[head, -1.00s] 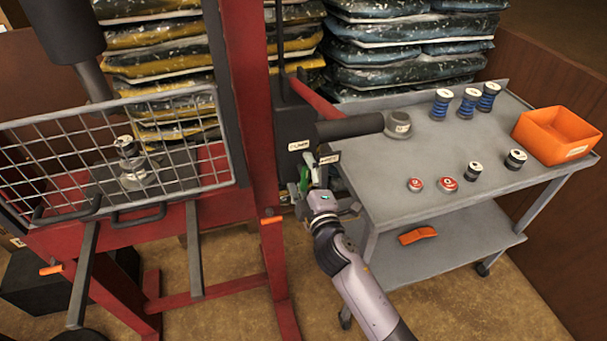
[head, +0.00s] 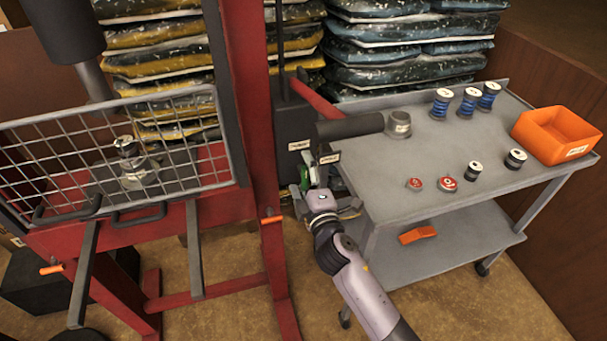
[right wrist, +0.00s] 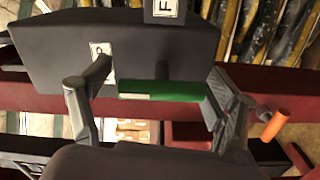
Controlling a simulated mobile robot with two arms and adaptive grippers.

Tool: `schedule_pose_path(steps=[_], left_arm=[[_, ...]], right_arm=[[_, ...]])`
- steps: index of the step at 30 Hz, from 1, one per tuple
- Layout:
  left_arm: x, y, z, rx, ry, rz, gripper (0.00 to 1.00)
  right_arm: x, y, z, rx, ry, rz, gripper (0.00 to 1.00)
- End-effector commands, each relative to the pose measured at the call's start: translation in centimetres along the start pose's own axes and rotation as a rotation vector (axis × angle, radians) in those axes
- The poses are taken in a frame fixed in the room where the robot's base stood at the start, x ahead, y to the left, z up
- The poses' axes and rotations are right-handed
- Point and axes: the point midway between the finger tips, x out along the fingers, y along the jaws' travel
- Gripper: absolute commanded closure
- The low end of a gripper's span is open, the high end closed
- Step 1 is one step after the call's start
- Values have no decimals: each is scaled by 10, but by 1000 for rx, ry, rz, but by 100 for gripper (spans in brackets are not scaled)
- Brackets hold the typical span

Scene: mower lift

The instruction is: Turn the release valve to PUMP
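The release valve's green handle (right wrist: 160,90) lies level across the right wrist view, under the dark pump body (right wrist: 150,45). In the head view only a bit of green (head: 304,176) shows beside my right gripper (head: 312,180). My right gripper (right wrist: 152,105) is open, with one finger beyond each end of the handle. The right finger is at or very near the handle's end; I cannot tell whether it touches. A white label (right wrist: 101,58) starting with P is partly hidden by the left finger. Another label (right wrist: 166,8) shows an F. My left gripper is out of view.
The red press frame (head: 262,150) with its wire guard (head: 60,150) stands left of the pump. A grey cart (head: 400,165) with spools, small cans and an orange bin (head: 556,135) stands close on the right. An orange-tipped bar (right wrist: 274,124) is near the right finger.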

Motion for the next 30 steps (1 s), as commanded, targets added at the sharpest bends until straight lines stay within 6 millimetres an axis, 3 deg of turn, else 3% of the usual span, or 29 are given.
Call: schedule_pose_path(steps=[14,24,30], left_arm=[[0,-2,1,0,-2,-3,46],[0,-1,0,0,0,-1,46],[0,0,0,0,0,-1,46]], right_arm=[[-9,-2,0,3,0,-3,13],[-78,-2,0,3,0,-4,13],[-109,-2,0,4,-1,-4,13]])
